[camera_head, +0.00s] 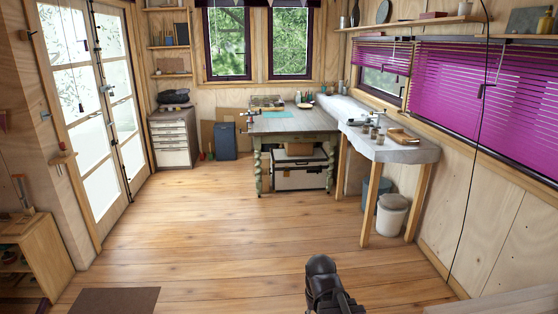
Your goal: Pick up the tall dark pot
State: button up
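A tall dark vessel (356,15) stands upright on the wall shelf at the upper right; it may be the tall dark pot, but it is too small to be sure. Several small pots (366,129) stand on the pale counter (408,153) at the right; their shapes are hard to make out. The black end of my arm, with my gripper (322,268), shows at the bottom, over the floor and far from the counter and shelf. Its fingers cannot be made out, and nothing is visibly held.
A green-legged worktable (290,125) adjoins the counter at the back. A white bucket (391,214) and a blue-grey bin (374,192) stand under the counter, beside its wooden legs. A brown mat (116,300) lies at the front left. The wooden floor (220,225) between is clear.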

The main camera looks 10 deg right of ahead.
aim_at(375, 134)
jog(key=z, duration=0.1)
jog(key=i, duration=1.85)
jog(key=z, duration=0.6)
jog(key=i, duration=1.25)
jog(key=z, duration=0.3)
jog(key=k, duration=1)
jog(key=z, duration=0.05)
